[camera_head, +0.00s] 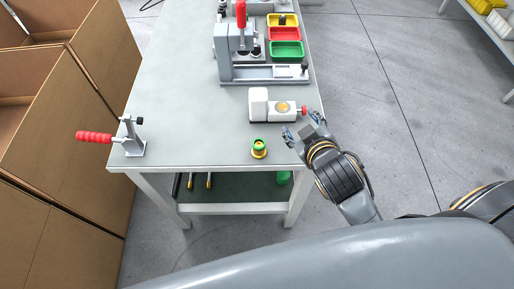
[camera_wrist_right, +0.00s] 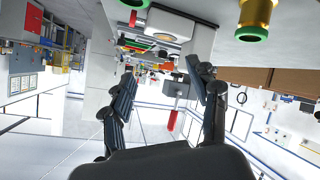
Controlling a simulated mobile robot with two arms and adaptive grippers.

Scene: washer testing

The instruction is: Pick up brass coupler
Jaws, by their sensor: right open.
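The brass coupler (camera_head: 259,148), a small brass fitting with a green ring, stands on the table near its front edge. It also shows in the right wrist view (camera_wrist_right: 256,14), cut off by the top edge of that upside-down picture. My right gripper (camera_head: 302,125) is open and empty, to the right of the coupler and apart from it, near the table's right edge. Its two fingers are spread in the right wrist view (camera_wrist_right: 161,80), with nothing between them. My left gripper is not in view.
A white device (camera_head: 259,105) with a red knob sits just behind the gripper. A red-handled clamp (camera_head: 134,147) stands at the table's front left. A grey fixture (camera_head: 224,62) and coloured bins (camera_head: 287,51) are farther back. Cardboard boxes (camera_head: 70,130) stand left. The table's middle is clear.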

